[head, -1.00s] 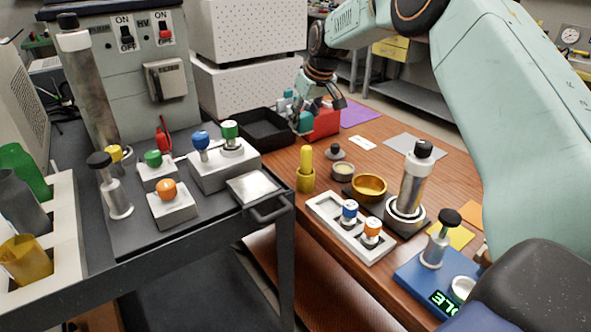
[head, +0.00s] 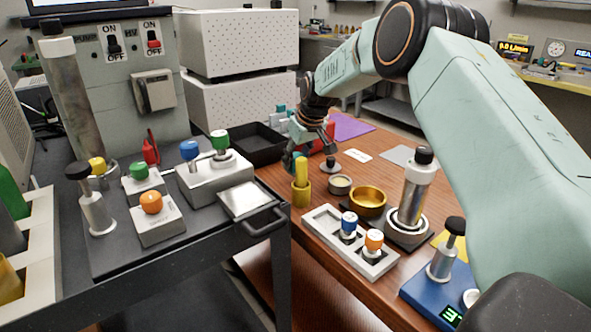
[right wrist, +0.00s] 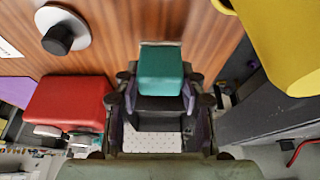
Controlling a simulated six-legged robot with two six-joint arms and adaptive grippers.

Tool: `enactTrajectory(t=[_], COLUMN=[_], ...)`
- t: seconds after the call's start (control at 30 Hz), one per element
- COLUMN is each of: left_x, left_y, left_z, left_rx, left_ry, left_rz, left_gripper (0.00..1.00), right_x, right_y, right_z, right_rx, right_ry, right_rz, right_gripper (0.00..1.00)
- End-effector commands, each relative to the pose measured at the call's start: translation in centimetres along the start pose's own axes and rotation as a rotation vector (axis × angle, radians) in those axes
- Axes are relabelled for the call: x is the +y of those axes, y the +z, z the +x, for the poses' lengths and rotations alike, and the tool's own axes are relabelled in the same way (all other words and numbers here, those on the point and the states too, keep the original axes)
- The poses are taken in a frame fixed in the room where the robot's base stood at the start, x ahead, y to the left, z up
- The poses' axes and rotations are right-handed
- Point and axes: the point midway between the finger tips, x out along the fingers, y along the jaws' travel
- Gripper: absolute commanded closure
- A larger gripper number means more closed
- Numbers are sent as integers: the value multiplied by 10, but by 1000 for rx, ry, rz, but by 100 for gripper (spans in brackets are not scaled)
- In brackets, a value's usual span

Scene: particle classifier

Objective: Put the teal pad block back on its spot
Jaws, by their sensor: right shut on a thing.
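The teal pad block (right wrist: 161,68) is between the fingers of my right gripper (right wrist: 160,95) in the right wrist view. The gripper is shut on it, above the brown wooden table. A small teal patch (head: 289,160) shows at the fingertips there. I cannot tell which spot belongs to the block. My left gripper is not in view.
A red box (right wrist: 68,103) is close beside the gripper. A black-knobbed disc (head: 330,164), round tin (head: 340,184) and brass bowl (head: 368,201) stand nearby. Bare wood shows around the white card (head: 358,155).

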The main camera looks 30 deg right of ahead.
Motion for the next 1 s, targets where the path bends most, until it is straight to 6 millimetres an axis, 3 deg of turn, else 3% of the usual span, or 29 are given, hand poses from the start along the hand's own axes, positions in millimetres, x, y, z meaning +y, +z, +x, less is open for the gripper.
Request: enactTrajectory(t=[0.03, 0.13, 0.57, 0.6, 0.83, 1.0], left_x=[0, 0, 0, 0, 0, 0], left_y=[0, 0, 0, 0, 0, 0], left_z=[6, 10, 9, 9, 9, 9], left_rx=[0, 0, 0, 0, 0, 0], left_ry=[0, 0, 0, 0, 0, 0], left_rz=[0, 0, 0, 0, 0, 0], left_gripper=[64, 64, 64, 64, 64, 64], right_x=[0, 0, 0, 0, 0, 0], right_y=[5, 9, 9, 9, 9, 9], right_z=[12, 23, 27, 27, 27, 27], right_rx=[-3, -2, -1, -1, -1, -1], right_ry=[0, 0, 0, 0, 0, 0], right_rz=[-1, -1, 0, 0, 0, 0], right_gripper=[89, 89, 89, 58, 38, 37])
